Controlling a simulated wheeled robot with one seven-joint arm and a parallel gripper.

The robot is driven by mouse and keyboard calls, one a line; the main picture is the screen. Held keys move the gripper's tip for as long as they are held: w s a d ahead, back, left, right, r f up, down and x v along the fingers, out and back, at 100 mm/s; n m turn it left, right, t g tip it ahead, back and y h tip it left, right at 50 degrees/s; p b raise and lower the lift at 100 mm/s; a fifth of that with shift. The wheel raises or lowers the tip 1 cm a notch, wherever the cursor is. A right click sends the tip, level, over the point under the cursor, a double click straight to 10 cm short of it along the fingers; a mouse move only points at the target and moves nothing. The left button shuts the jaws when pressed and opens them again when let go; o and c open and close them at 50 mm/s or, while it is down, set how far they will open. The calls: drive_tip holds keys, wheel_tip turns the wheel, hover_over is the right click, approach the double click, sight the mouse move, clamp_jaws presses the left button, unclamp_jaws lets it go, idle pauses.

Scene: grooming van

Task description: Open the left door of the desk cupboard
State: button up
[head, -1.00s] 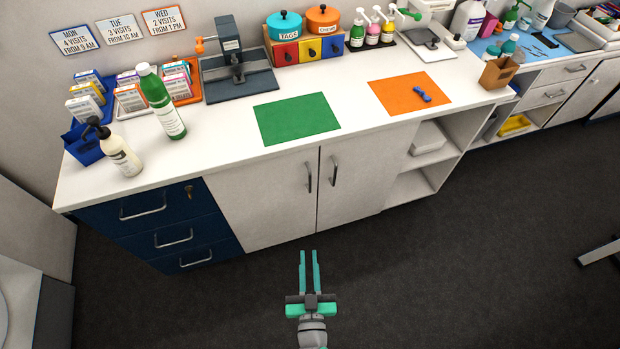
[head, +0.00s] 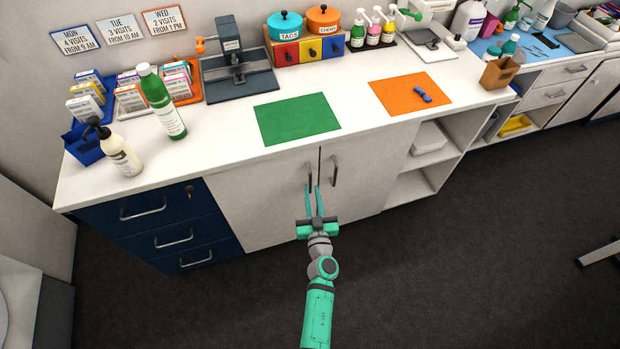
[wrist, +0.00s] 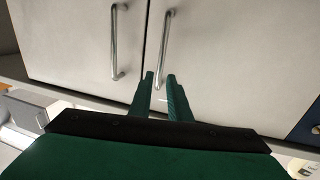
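The desk cupboard has two pale doors, both closed. In the head view the left door (head: 262,205) has a vertical metal bar handle (head: 308,175) near the middle seam. The right door (head: 362,185) has a matching handle (head: 334,172). My gripper (head: 314,189) is at the lower end of the left door's handle, fingers apart. The wrist view is turned around, so the left door (wrist: 235,55) lies on the right there. Its handle (wrist: 164,45) runs down between the tips of my open gripper (wrist: 160,77). Contact cannot be told.
Blue drawers (head: 165,230) stand left of the cupboard, and open shelves (head: 415,185) stand right of it. The worktop (head: 225,130) above holds a green mat (head: 297,118), an orange mat (head: 395,100) and bottles. The dark floor (head: 450,270) in front is clear.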

sight(310, 180)
drive_tip(key=w, duration=0.6)
drive_tip(key=shift+w+a, duration=0.3)
drive_tip(key=shift+a, duration=0.05)
clamp_jaws()
